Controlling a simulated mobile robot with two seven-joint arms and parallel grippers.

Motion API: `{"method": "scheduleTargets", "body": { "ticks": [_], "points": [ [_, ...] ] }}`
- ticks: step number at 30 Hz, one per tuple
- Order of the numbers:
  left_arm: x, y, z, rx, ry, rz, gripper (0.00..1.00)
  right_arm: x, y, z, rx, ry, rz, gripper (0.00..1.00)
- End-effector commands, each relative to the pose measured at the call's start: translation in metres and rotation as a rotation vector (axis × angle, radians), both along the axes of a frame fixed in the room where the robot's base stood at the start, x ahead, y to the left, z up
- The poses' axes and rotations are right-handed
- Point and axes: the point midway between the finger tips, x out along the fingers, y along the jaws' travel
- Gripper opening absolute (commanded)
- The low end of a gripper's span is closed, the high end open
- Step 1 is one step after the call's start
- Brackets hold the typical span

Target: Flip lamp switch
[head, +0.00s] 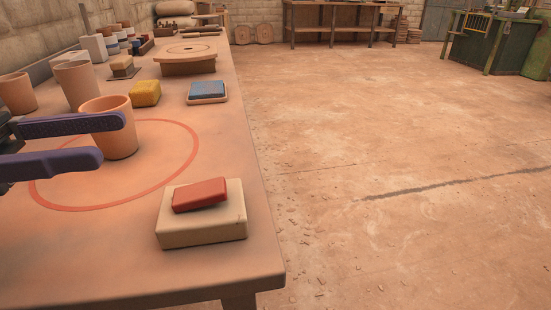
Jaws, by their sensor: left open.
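A cream box with a red rocker-like piece (200,194) on top, which looks like the switch, sits near the right front edge of the table. The red piece is tilted, its right end higher. The cream base (203,231) lies flat on the tabletop. My left gripper (113,139) comes in from the left edge, its two dark purple fingers apart and pointing right. It is to the left of the switch and apart from it. A clay cup (118,150) shows behind and between the fingers; I cannot tell whether they touch it. No lamp can be made out. My right gripper is not in view.
The table (230,275) has a red ring (165,194) painted on it. Farther back are more clay cups (75,85), a yellow sponge-like block (145,93), a blue block (208,88) on a pale base and a round turntable (190,52). The tabletop around the switch is clear.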

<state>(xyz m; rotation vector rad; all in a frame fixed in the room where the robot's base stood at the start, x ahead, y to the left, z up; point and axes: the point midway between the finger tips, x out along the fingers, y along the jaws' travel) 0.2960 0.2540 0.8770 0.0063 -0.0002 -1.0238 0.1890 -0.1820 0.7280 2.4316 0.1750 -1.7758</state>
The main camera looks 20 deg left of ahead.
Motion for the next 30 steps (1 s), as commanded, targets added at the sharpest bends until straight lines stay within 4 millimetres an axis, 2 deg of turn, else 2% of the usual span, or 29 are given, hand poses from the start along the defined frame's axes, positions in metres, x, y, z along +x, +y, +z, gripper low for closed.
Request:
{"method": "scheduleTargets", "body": {
  "ticks": [10,12,15,21,30],
  "points": [
    [0.001,0.0,-0.079,-0.006,0.004,0.004,0.68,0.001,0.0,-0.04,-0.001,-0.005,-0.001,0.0],
    [0.009,-0.014,-0.071,-0.007,-0.002,-0.001,0.68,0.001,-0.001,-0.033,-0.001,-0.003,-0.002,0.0],
    [0.02,-0.033,-0.071,-0.006,-0.001,-0.001,0.68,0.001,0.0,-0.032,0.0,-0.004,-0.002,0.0],
    [0.035,-0.057,-0.071,-0.006,0.001,0.001,0.68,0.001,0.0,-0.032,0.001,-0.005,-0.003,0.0],
    [0.04,-0.065,-0.072,-0.004,0.003,0.003,0.68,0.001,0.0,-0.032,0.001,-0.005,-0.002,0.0]
  ]
}}
